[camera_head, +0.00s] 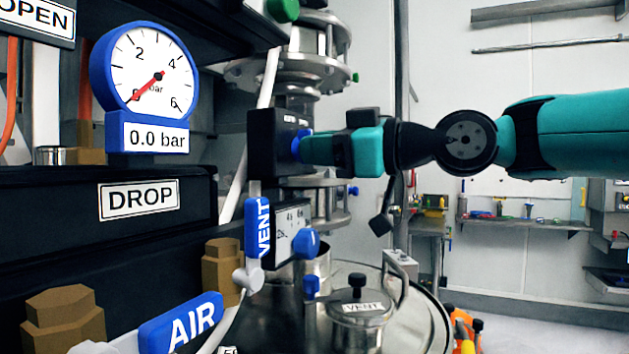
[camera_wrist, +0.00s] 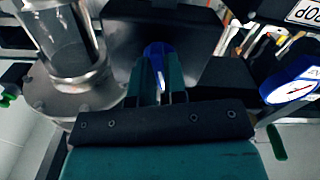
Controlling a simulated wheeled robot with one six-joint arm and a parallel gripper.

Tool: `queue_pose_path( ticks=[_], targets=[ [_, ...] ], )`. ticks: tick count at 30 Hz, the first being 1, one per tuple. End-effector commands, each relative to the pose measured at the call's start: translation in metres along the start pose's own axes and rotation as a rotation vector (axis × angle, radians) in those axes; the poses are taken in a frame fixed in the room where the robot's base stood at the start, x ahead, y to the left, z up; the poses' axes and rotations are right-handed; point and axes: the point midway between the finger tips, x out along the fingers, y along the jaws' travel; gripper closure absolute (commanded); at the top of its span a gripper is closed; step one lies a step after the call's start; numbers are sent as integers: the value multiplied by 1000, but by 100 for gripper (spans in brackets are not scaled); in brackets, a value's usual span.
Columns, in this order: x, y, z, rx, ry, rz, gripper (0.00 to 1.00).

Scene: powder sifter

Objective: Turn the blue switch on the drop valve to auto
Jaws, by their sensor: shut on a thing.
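The drop valve's black switch box (camera_head: 270,142) is mounted on the steel pipework in the middle of the head view. The blue switch (camera_head: 297,146) sticks out of its right face, mostly hidden by my gripper. My teal gripper (camera_head: 308,149) reaches in from the right and is shut on the switch. In the wrist view the blue switch (camera_wrist: 155,50) lies between the fingertips of my gripper (camera_wrist: 159,72), with the black box (camera_wrist: 185,30) behind it. The switch position and the small white labels on the box are too small to read.
A blue gauge (camera_head: 150,80) reading 0.0 bar and a DROP label (camera_head: 138,199) are at left. Blue VENT (camera_head: 257,228) and AIR (camera_head: 182,323) handles stand below. A steel lid (camera_head: 357,315) and vessel sit beneath my gripper.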

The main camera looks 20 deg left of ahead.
Motion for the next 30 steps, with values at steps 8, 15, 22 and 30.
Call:
queue_pose_path(
  ticks=[8, 15, 22, 30],
  targets=[
    [0, 0, 5, -163, -5, 0, 100],
    [0, 0, 3, -232, -5, 0, 100],
    [0, 1, 2, -250, -5, 0, 100],
    [0, 1, 2, -250, -4, 0, 100]
  ],
)
